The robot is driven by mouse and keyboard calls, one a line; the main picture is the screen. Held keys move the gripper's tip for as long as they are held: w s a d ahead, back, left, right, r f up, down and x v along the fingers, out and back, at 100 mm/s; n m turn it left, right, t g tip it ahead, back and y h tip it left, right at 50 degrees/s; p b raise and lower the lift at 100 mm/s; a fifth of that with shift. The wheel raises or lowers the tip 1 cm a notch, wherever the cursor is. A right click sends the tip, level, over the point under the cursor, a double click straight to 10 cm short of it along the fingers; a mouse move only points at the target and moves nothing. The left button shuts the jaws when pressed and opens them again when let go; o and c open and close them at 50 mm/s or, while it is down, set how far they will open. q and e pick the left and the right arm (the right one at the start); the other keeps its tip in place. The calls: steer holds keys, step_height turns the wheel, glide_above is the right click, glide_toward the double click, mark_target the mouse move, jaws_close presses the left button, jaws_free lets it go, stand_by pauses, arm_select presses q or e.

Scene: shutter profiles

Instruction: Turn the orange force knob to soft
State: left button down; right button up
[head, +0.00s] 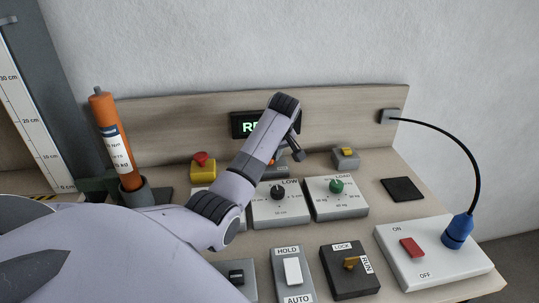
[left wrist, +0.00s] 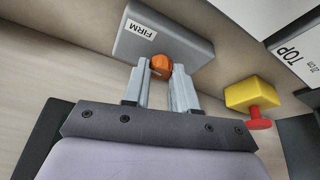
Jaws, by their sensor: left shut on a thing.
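The orange force knob (left wrist: 161,66) sits on a grey box (left wrist: 150,38) with a label reading FIRM, in the left wrist view. My left gripper (left wrist: 160,76) has its two fingers on either side of the knob, shut on it. The knob's pointer and any other label on its box cannot be made out. In the head view my own arm hides most of this box. My right gripper is not in view.
A red button on a yellow box (head: 203,168) stands just left of my arm. Boxes with a black knob (head: 278,192) and a green knob (head: 336,186) are close in front. A lit display (head: 245,126) is behind, partly hidden.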

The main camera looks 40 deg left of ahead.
arm_select(q)
steer(key=n, duration=0.2)
steer(key=n+g, duration=0.1)
steer(key=shift+w+d+n, duration=0.1)
steer(key=shift+w+n, duration=0.1)
steer(key=shift+n, duration=0.2)
steer(key=shift+n+g+b, duration=0.3)
steer(key=shift+n+g, duration=0.3)
steer(key=shift+n, duration=0.3)
steer(key=shift+w+f+n+g+b, duration=0.1)
steer(key=shift+n+g+b, duration=0.3)
steer(key=shift+n+b, duration=0.65)
steer(key=shift+n+g+b, duration=0.4)
steer(key=shift+n+b, duration=0.5)
steer(key=shift+n, duration=0.45)
steer(key=c, duration=0.9)
jaws_free()
steer(key=v, duration=0.7)
steer(key=shift+r+b, duration=0.25)
steer(key=shift+b, duration=0.2)
